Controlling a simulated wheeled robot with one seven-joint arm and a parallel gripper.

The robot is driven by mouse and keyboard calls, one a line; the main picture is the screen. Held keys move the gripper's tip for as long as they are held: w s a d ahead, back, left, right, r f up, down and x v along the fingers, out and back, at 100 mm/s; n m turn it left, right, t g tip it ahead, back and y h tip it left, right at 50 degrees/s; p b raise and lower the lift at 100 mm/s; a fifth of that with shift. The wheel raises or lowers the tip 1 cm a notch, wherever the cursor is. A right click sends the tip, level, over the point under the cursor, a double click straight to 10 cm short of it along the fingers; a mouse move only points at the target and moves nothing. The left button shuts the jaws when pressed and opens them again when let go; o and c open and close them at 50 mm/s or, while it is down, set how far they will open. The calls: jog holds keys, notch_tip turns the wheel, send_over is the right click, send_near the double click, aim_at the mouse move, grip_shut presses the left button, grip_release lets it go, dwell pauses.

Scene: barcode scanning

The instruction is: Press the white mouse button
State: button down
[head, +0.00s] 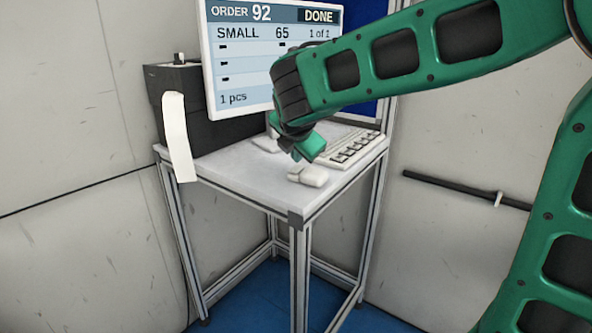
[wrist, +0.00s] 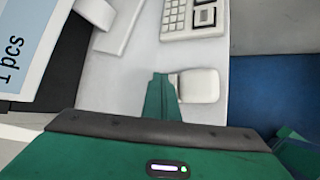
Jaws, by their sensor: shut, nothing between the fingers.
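The white mouse (head: 313,176) lies on the light table top near its front edge, below the keyboard. In the wrist view the mouse (wrist: 198,86) is just right of my gripper's fingertips, and its left end is close to them. My gripper (head: 310,147) is green, shut and empty. It points down just above and behind the mouse in the head view. In the wrist view its shut fingers (wrist: 161,92) stand beside the mouse. I cannot tell whether they touch it.
A monitor (head: 231,62) showing "ORDER 92" and "DONE" stands behind. A white keyboard (head: 352,148) lies right of my gripper. A dark printer (head: 196,128) with a paper strip (head: 177,138) stands at the left. The table top (head: 235,168) is clear left of the mouse.

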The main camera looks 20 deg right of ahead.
aim_at(297, 170)
jog(key=shift+r, duration=2.5)
jog(key=s+d+f+m+g, duration=0.3)
jog(key=s+d+f+m, duration=0.2)
jog(key=s+d+m, duration=0.35)
jog(key=s+d+f+m+g, duration=0.2)
jog(key=s+d+f+m, duration=0.3)
jog(key=s+d+m, duration=0.35)
jog(key=s+f+m+g+y, duration=0.1)
jog(key=s+f+m, duration=0.1)
jog(key=s+m, duration=0.2)
jog(key=s+f+m+g+y, duration=0.1)
jog(key=s+f+m, duration=0.2)
jog(key=s, duration=0.7)
jog(key=s+d+f+m+g+y, duration=0.1)
jog(key=s+f+m, duration=0.2)
jog(key=s+m, duration=0.2)
jog(key=shift+s+f+m+g, duration=0.15)
jog(key=shift+s+m+g, duration=0.25)
jog(key=shift+s, duration=0.7)
